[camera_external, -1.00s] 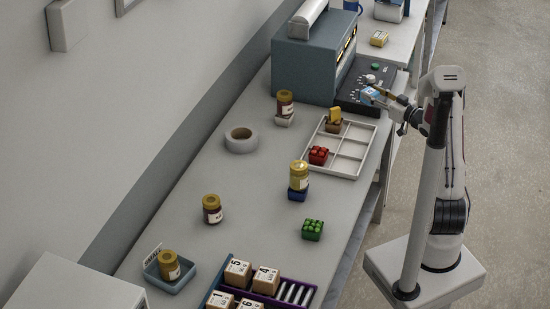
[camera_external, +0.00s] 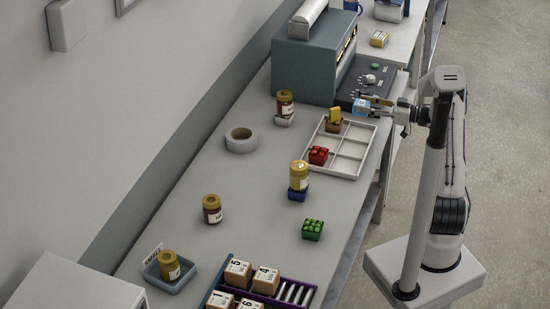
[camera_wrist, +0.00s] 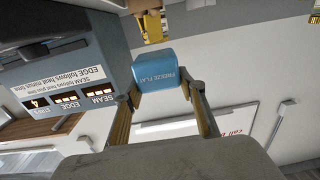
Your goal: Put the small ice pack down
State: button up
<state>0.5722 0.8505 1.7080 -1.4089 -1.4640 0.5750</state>
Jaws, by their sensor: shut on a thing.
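The small ice pack is a light blue block marked "FREEZE FLAT" (camera_wrist: 155,72) in the wrist view. In the external view the ice pack (camera_external: 361,106) shows at the tip of my gripper (camera_external: 374,106), beside the far end of the white divided tray (camera_external: 347,171). My gripper, also seen in the wrist view (camera_wrist: 163,88), is shut on the ice pack from both sides. The pack appears held above the table; how far above I cannot tell.
The tray holds a red block (camera_external: 318,155) and a brown block (camera_external: 333,125) with a yellow piece on top; other compartments look empty. A dark control panel (camera_external: 352,88) and a blue-grey machine (camera_external: 313,68) stand behind. A tape roll (camera_external: 241,140) and jars (camera_external: 212,208) are left.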

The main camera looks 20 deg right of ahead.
aim_at(365, 116)
jog(key=shift+f, duration=2.45)
jog(key=shift+f, duration=0.15)
jog(key=shift+f, duration=2.15)
jog(key=shift+f, duration=0.25)
jog(key=o, duration=1.2)
jog(key=shift+r+v, duration=0.1)
jog(key=shift+v, duration=1.85)
jog(key=shift+r+v, duration=0.15)
jog(key=shift+v, duration=1.8)
